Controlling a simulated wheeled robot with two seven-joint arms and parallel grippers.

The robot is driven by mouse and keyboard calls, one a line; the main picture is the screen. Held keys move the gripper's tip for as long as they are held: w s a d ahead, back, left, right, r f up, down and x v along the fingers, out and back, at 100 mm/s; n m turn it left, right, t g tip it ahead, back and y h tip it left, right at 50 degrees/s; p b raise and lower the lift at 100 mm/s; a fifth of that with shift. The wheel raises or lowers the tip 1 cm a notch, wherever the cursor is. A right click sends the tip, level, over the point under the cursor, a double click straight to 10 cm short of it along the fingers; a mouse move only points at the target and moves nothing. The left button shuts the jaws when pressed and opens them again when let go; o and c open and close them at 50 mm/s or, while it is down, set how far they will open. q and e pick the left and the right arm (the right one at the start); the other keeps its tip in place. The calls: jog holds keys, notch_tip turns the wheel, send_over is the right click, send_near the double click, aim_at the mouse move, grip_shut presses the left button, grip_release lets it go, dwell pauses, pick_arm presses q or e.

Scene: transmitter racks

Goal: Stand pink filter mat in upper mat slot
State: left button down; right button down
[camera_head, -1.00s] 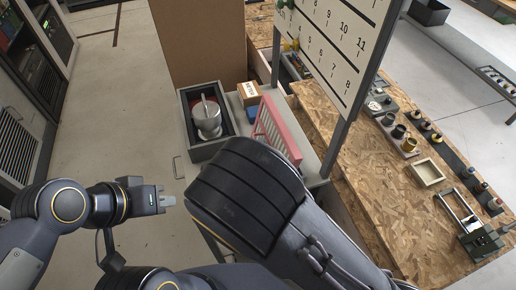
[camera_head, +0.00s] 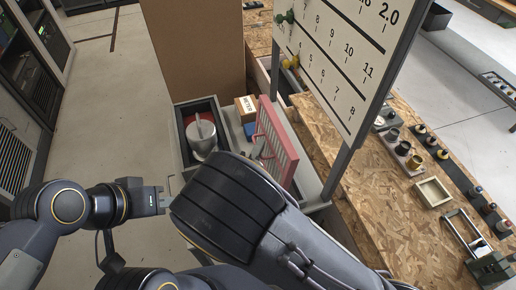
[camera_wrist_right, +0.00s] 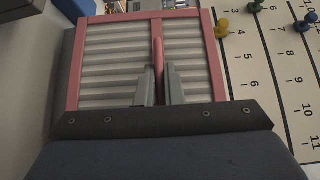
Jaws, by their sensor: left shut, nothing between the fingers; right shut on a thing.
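The pink filter mat (camera_head: 284,150) is a pink-framed panel with pale slats, standing steeply beside the box with the metal pot. It fills the middle of the right wrist view (camera_wrist_right: 112,50). My right gripper (camera_wrist_right: 160,72) is shut on the mat's pink middle bar. In the head view its fingers (camera_head: 258,149) show at the mat's left face; my forearm hides the rest. I cannot tell whether the mat's lower edge touches the surface below. My left gripper (camera_head: 166,200) is shut and empty, low at the left above the floor. I cannot make out the upper mat slot.
A dark box (camera_head: 187,159) holds a metal pot (camera_head: 203,137). A small cardboard box (camera_head: 246,105) stands behind the mat. A numbered white board (camera_head: 345,60) rises close to the right. Racks (camera_head: 22,110) stand at the far left, with open floor (camera_head: 110,100) between.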

aim_at(272, 148)
jog(key=shift+n+t, duration=0.3)
jog(key=shift+n, duration=0.2)
jog(key=shift+w+d+p, duration=0.15)
jog(key=shift+w+d, duration=0.2)
jog(key=shift+d, duration=0.55)
jog(key=shift+w+d+p, duration=0.15)
jog(key=shift+w+d, duration=0.2)
jog(key=shift+d, duration=0.5)
jog(key=shift+d+f, duration=0.15)
jog(key=shift+f+b, duration=1.8)
jog(key=shift+f, duration=0.75)
jog(key=c, duration=1.5)
grip_release()
jog(key=shift+f, duration=0.1)
